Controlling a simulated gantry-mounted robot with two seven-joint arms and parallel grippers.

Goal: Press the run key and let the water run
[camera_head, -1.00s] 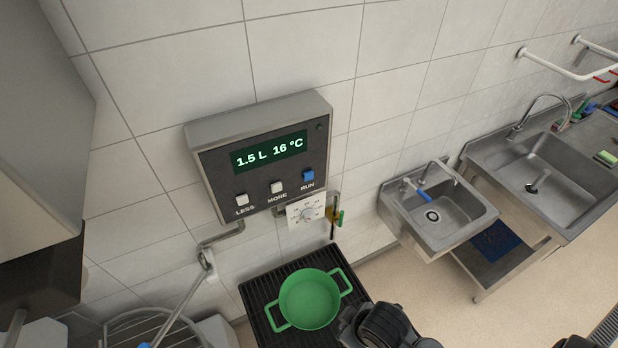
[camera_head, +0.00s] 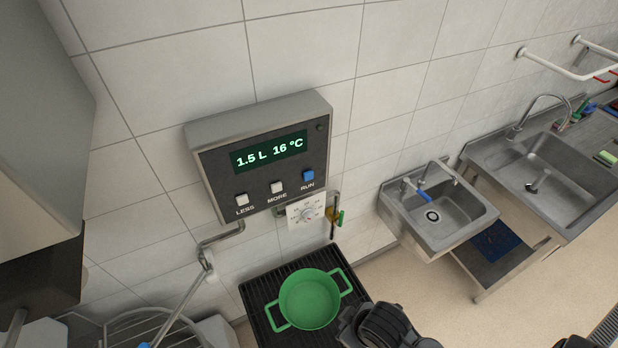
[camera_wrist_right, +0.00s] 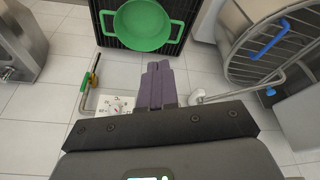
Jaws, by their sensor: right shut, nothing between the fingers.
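The wall-mounted control box (camera_head: 262,155) shows 1.5 L and 16 °C on its lit display (camera_head: 269,150). Its blue RUN key (camera_head: 308,175) is at the right end of the key row, beside the white MORE key (camera_head: 277,187) and LESS key (camera_head: 242,200). A green pot (camera_head: 309,299) stands below on a black grate and looks empty. It also shows in the right wrist view (camera_wrist_right: 148,28). My left gripper is not in view.
A round dial (camera_head: 306,213) and a valve with a green handle (camera_head: 339,218) sit under the box. A bent pipe (camera_head: 222,240) leaves its lower left. Two steel sinks (camera_head: 440,215) stand to the right. The wall before the keys is unobstructed.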

